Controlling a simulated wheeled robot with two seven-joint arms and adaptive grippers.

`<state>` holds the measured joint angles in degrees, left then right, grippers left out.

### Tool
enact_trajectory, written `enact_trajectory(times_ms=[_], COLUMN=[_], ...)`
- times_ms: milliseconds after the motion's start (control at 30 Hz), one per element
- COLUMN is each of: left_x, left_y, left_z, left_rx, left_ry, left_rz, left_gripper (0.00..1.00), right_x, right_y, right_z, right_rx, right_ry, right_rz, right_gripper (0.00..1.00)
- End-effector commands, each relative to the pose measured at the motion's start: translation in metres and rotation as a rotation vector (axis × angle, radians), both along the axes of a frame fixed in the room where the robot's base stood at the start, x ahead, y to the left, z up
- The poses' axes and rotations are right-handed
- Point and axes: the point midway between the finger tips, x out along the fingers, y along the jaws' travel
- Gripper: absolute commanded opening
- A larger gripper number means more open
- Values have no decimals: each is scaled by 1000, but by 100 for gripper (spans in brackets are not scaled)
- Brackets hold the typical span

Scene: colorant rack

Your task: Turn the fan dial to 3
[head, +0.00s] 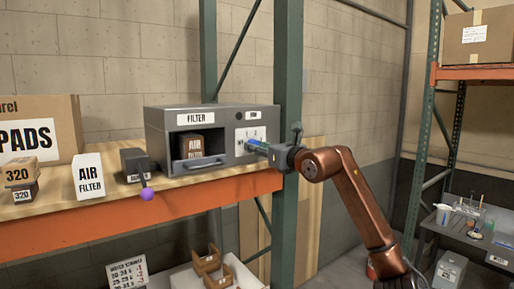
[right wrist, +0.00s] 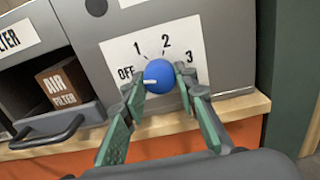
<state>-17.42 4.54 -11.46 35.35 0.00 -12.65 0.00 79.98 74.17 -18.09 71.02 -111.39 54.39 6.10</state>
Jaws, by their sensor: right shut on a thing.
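The fan dial (right wrist: 159,70) is a round blue knob on a white label plate (right wrist: 203,80) marked OFF, 1, 2 and 3. Its white pointer line is toward the left, near OFF. My right gripper (right wrist: 160,79) has one finger on each side of the knob and is shut on it. In the head view, my right gripper (head: 263,149) reaches from the right to the front of the grey filter box (head: 224,163), partly hiding the dial. My left gripper is not in view.
An open compartment with a brown air filter box (right wrist: 62,82) and a handle (right wrist: 48,132) is left of the dial. A green post (head: 288,75) stands close on the right. A purple-knobbed lever (head: 146,194) juts out at the shelf's front.

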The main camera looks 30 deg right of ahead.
Motion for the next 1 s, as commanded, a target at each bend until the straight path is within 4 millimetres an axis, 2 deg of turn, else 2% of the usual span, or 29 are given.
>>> enact_trajectory(times_ms=[267, 467, 1000], left_x=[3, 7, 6], left_y=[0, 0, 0], left_z=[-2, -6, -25], left_rx=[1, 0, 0], left_ry=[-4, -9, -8], left_rz=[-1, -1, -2], left_gripper=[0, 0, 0], right_x=[-1, -2, -2], right_y=[-1, -1, -2], right_z=[2, 3, 4], right_rx=[40, 147, 642], right_ry=[-2, 4, 40], right_rz=[-1, -1, -1], right_gripper=[3, 3, 3])
